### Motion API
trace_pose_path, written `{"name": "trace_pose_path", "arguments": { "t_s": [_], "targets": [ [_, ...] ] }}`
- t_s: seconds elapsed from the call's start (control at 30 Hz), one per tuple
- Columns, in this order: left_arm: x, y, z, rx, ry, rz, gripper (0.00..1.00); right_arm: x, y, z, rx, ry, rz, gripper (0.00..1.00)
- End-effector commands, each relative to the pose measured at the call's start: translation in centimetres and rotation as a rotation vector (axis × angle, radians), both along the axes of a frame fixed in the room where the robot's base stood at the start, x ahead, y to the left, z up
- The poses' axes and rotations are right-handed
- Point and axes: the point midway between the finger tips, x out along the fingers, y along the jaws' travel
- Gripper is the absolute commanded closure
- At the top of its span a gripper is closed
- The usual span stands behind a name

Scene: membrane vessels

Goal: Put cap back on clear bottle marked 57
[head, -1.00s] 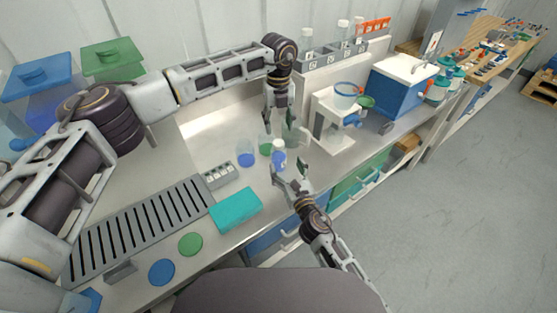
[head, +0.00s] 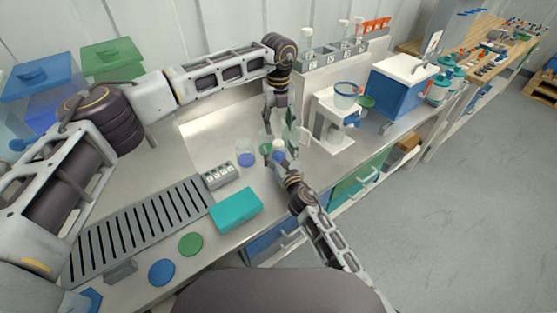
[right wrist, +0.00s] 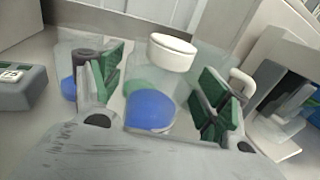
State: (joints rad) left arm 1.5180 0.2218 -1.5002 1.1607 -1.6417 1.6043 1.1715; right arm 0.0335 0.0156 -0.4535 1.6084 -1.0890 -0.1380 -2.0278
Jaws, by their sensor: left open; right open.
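A clear bottle with blue contents (right wrist: 152,108) stands between the open, green-padded fingers of my right gripper (right wrist: 160,92) in the right wrist view. A white cap-like top (right wrist: 172,52) shows at its upper end; I cannot tell if it is seated. The white top also shows in the head view (head: 279,145), with my right gripper (head: 284,152) around or right beside the bottle. No number 57 is legible. My left gripper (head: 268,127) is open and points down just behind the bottle, apparently holding nothing; its fingertips are partly hidden.
A clear beaker with blue contents (head: 245,155) stands left of the bottle. Something green is close behind it. A small grey rack (head: 218,175), a teal box (head: 236,209) and a slotted grey tray (head: 140,230) lie nearer. A white stand (head: 333,120) is to the right.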

Motion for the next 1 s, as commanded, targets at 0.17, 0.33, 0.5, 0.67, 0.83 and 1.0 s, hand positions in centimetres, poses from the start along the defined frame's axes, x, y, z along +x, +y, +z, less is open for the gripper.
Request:
{"name": "trace_pose_path", "arguments": {
  "t_s": [0.17, 0.33, 0.5, 0.67, 0.83, 1.0],
  "targets": [
    [0.00, 0.00, 0.00, 0.000, 0.000, 0.000, 0.48, 0.47, 0.15, 0.02, 0.001, 0.000, 0.000, 0.24],
    [0.00, 0.00, 0.00, 0.000, 0.000, 0.000, 0.48, 0.50, 0.16, 0.00, 0.000, 0.000, 0.000, 0.24],
    [0.00, 0.00, 0.00, 0.000, 0.000, 0.000, 0.48, 0.49, 0.17, 0.00, 0.000, 0.000, 0.000, 0.32],
    [0.00, 0.00, 0.00, 0.000, 0.000, 0.000, 0.48, 0.48, 0.17, 0.01, 0.000, 0.000, 0.000, 0.53],
    [0.00, 0.00, 0.00, 0.000, 0.000, 0.000, 0.48, 0.47, 0.16, 0.00, 0.000, 0.000, 0.000, 0.75],
    [0.00, 0.00, 0.00, 0.000, 0.000, 0.000, 0.48, 0.47, 0.16, 0.00, 0.000, 0.000, 0.000, 0.96]
  ]
}}
